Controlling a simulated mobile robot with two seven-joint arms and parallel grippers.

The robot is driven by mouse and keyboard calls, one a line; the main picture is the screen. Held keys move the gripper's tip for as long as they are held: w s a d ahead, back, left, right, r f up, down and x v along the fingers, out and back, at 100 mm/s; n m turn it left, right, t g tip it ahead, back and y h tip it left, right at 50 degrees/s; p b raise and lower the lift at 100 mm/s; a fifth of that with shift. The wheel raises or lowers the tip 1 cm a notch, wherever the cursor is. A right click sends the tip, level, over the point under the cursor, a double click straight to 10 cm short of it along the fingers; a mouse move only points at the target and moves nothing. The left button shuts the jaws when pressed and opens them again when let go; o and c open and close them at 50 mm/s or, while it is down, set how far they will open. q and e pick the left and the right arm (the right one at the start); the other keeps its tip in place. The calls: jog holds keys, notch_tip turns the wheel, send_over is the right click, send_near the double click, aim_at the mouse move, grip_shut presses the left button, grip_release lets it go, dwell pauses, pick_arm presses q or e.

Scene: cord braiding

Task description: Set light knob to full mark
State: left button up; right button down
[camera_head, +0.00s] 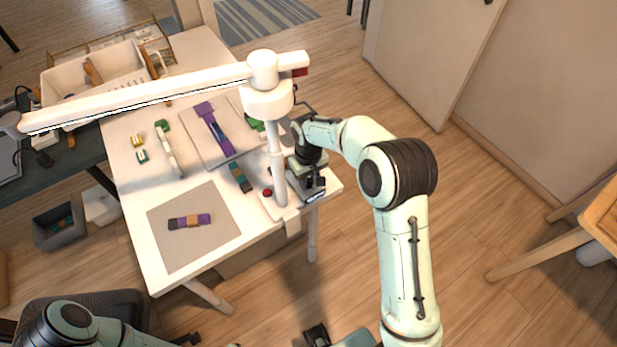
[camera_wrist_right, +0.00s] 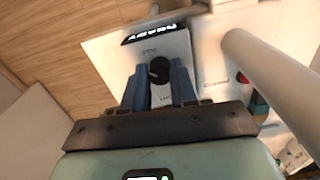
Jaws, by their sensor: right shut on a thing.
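The light knob (camera_wrist_right: 159,70) is a small dark round knob on a white control box (camera_wrist_right: 172,47) with small printed marks, too blurred to read. My right gripper (camera_wrist_right: 158,80) has its two blue fingers shut on the knob, one on each side. In the head view my right gripper (camera_head: 312,180) reaches down to the box at the table's right corner, and hides the knob. A lit segmented bar (camera_wrist_right: 152,34) shows at the box's edge. The white lamp (camera_head: 262,75) stands beside the box, with its long arm over the table. My left gripper is out of view.
The lamp post (camera_head: 278,165) rises close to my right gripper. A red button (camera_head: 267,193) is near its foot. The white table (camera_head: 150,250) holds a grey mat (camera_head: 165,250) with a braided cord piece (camera_head: 189,221), a purple piece (camera_head: 214,130) and a white bin (camera_head: 95,75).

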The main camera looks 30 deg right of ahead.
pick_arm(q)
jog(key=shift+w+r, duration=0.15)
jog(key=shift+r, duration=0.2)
pick_arm(e)
jog(key=m, duration=0.6)
jog(key=shift+r, duration=0.1)
jog(key=shift+m, duration=0.3)
jog(key=c, duration=0.9)
grip_release()
pick_arm(q)
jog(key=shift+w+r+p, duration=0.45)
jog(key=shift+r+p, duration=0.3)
jog(key=shift+p, duration=0.1)
pick_arm(e)
notch_tip(320, 180, up, 13)
jog(key=shift+r, duration=0.15)
